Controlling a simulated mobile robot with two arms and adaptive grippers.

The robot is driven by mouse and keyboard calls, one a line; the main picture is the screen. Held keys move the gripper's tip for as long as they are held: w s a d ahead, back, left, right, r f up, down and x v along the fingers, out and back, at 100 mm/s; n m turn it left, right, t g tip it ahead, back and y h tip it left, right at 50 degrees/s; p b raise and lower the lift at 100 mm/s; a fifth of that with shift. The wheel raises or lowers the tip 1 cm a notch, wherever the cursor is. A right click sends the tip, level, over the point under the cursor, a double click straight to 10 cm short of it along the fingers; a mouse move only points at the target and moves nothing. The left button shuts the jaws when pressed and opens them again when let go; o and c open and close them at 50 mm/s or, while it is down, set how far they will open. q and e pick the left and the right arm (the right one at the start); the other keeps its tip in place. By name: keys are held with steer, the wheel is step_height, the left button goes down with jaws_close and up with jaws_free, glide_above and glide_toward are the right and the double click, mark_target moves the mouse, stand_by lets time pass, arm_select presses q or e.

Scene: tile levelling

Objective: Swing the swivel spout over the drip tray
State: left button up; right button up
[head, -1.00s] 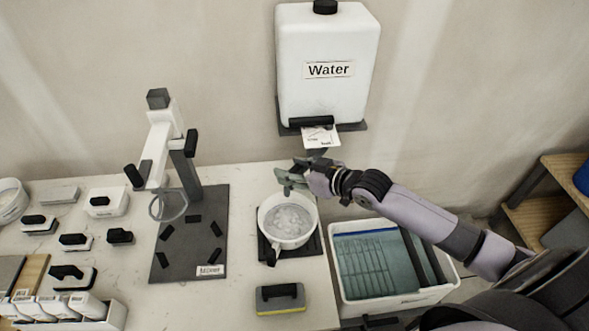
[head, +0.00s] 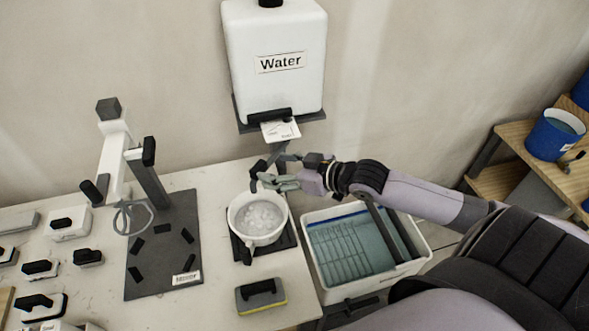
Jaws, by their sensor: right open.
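The white water tank (head: 275,62) is mounted on the wall above the bench. A dark swivel spout (head: 278,153) shows beneath it, below a small white card. Its lower part is partly hidden by my right gripper. A small black piece (head: 258,168) shows beside the fingers; I cannot tell if it is the spout's end. My right gripper (head: 268,182) is open at the spout, above the back rim of a white pot (head: 240,215). I cannot tell if it touches the spout. A dark tray (head: 288,238), possibly the drip tray, lies under the pot. My left gripper is out of view.
A white tub (head: 315,278) with blue-green water and a rack stands right of the bench. A grey-and-yellow block (head: 262,296) lies in front of the pot. A mixer stand (head: 150,180) is at left. Shelves with a blue bucket (head: 552,138) are at far right.

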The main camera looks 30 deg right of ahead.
steer(key=shift+v, duration=2.45)
